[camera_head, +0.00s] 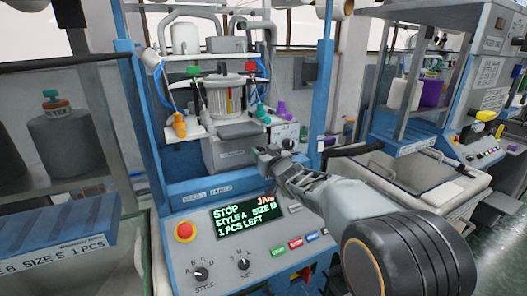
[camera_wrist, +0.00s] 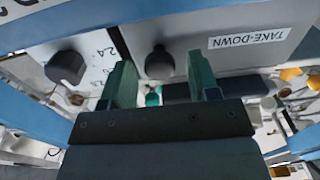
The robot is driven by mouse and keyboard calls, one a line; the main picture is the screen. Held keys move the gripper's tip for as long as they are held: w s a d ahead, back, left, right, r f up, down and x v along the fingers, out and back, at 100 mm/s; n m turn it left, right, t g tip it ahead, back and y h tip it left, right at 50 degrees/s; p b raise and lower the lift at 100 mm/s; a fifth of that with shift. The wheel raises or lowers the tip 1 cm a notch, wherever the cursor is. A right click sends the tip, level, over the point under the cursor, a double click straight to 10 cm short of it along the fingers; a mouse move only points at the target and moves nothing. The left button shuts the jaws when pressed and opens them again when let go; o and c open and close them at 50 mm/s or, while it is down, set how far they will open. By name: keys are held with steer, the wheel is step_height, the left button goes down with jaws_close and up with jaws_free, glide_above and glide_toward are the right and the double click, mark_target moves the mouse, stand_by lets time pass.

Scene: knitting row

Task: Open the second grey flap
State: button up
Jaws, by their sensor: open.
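A grey front panel (camera_head: 225,154), which looks like a flap, sits below the knitting head on the blue-framed machine. In the wrist view the grey panel (camera_wrist: 205,22) carries an upside-down "TAKE-DOWN" label and a dark round knob (camera_wrist: 160,64). My gripper (camera_head: 268,156) is at the panel's right side in the head view. In the wrist view its two greenish fingers (camera_wrist: 160,80) are apart, with the knob showing between their tips. I cannot tell whether they touch it. The panel appears closed. Which flap counts as second is not clear.
A white panel (camera_wrist: 92,55) with another dark knob and dial numbers adjoins the grey panel. Below is a control panel with a display (camera_head: 245,216) reading "STOP", "JAM", and a red button (camera_head: 184,231). Blue posts (camera_head: 320,90) flank the work space. Another machine stands right.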

steer(key=shift+w+a, duration=0.1)
steer(key=shift+w, duration=0.15)
jaws_close()
stand_by(0.5)
